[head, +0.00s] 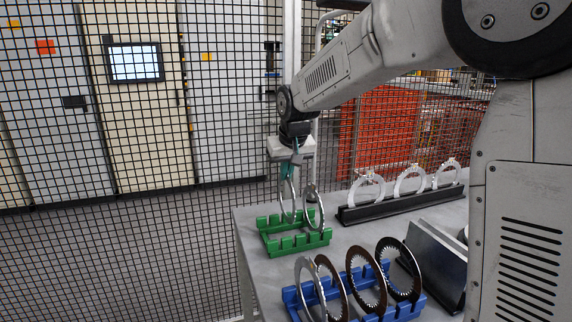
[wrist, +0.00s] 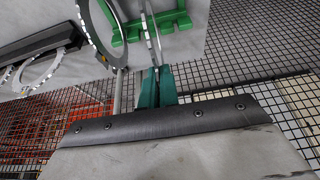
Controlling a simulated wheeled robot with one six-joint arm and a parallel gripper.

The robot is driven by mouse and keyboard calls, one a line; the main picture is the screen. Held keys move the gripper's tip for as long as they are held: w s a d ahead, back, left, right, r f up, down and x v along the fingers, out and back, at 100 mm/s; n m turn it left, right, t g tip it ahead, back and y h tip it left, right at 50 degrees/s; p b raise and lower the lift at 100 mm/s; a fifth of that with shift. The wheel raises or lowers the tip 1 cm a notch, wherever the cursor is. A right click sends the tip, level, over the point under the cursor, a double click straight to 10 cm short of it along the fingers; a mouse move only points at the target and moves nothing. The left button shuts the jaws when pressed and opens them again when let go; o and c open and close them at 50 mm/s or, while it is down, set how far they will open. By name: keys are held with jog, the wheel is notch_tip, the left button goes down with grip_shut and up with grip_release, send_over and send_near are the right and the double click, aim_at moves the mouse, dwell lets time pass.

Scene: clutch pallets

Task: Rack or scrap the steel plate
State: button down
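A thin silver steel plate (head: 281,202), a ring seen nearly edge-on, stands upright at the green rack (head: 272,248). My gripper (head: 289,170) is above it, pointing down, with its teal fingers closed on the plate's upper edge. In the wrist view the fingers (wrist: 157,88) pinch the plate (wrist: 153,38), which extends toward the green rack (wrist: 184,17). I cannot tell whether its lower edge sits in a slot. A second silver ring (head: 321,216) stands in the green rack beside it; it also shows in the wrist view (wrist: 84,27).
A blue rack (head: 291,300) at the front holds several silver and dark toothed rings. A black rack (head: 402,205) at the back right holds 3 light rings. A dark angled block (head: 436,262) stands at the right. Mesh fencing (head: 150,240) runs beyond the table's left edge.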

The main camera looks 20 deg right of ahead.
aim_at(288, 182)
jog(key=shift+f, duration=2.45)
jog(key=c, duration=1.6)
grip_release()
jog(key=shift+r, duration=4)
